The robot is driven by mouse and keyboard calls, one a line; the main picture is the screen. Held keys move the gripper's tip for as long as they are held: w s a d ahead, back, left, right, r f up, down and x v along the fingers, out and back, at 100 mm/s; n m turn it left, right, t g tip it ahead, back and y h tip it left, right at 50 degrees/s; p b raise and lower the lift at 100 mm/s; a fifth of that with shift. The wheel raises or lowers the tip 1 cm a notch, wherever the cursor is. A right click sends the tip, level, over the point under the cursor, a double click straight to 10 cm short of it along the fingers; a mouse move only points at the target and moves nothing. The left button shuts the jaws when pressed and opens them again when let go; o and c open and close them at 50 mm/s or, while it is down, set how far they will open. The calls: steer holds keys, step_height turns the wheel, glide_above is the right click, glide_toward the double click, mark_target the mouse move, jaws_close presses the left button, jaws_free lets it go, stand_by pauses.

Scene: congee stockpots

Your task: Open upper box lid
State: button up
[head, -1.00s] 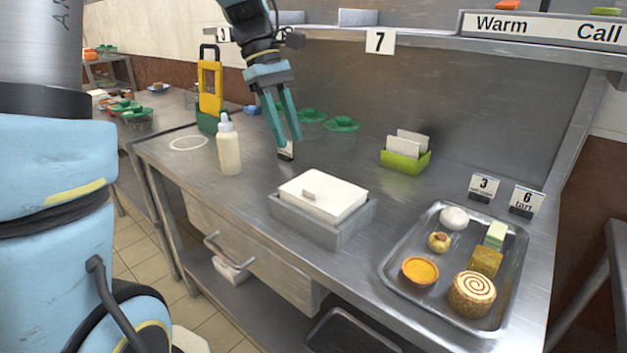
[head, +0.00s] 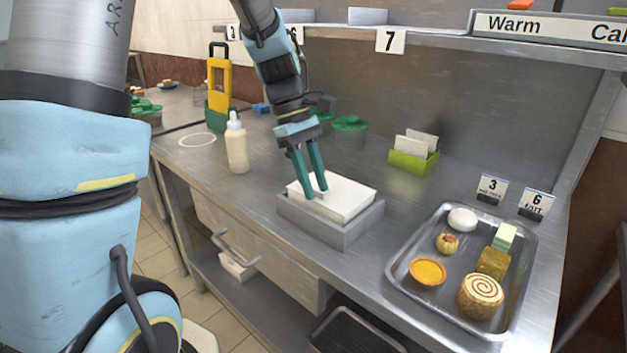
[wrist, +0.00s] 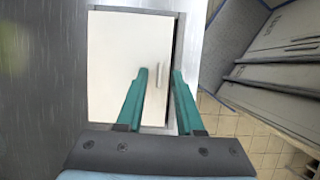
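The grey box (head: 352,230) stands on the steel counter, and its white lid (head: 352,203) lies flat on it, shut. The white lid (wrist: 115,60) also fills the left middle of the wrist view, with a small pale handle (wrist: 158,73) near its right edge. My gripper (head: 316,194) is over the near-left part of the lid, fingers pointing down. In the wrist view my gripper (wrist: 160,70) is open, with a fingertip on each side of the handle and visible gaps. Whether the fingertips touch the lid I cannot tell.
A tray (head: 400,290) of pastries lies to the right. A squeeze bottle (head: 237,148) and a yellow-green grater (head: 219,85) stand left. A green holder (head: 413,160) is behind, and a green-lidded container (head: 350,126) is at the back. A shelf (head: 440,46) overhangs the rear.

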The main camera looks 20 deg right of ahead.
jaws_close()
stand_by(1.4)
